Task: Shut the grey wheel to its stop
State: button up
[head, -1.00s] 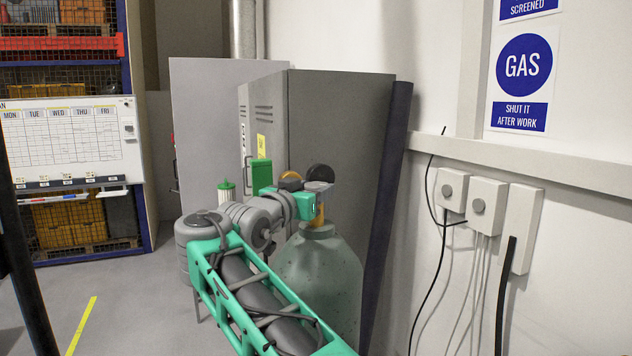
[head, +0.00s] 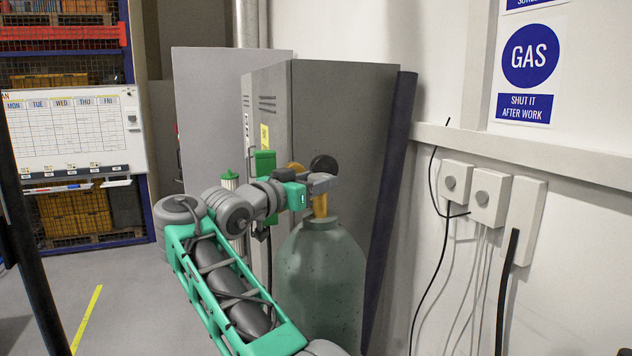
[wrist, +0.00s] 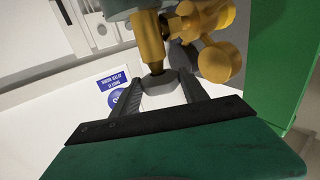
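The grey wheel (wrist: 158,83) sits at the end of the yellow valve (wrist: 151,45) in the wrist view. My gripper (wrist: 164,82) has a finger against each side of the wheel and looks shut on it. In the head view my gripper (head: 322,183) is at the top of the green-grey gas cylinder (head: 321,275), level with the valve head. The fingers hide most of the wheel there. The yellow valve neck (head: 320,205) shows below them. The wheel's turn angle cannot be read.
A dark round disc (head: 324,164) and yellow fittings (wrist: 219,60) are close to the fingers. A green box (head: 264,163) and grey cabinet panels (head: 340,120) stand behind. Wall sockets (head: 490,198) with hanging cables are on the right. The floor at left is open.

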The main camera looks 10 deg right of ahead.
jog(key=o, duration=0.4)
jog(key=shift+o, duration=0.2)
jog(key=shift+n+t+y, duration=0.3)
jog(key=shift+t, duration=0.1)
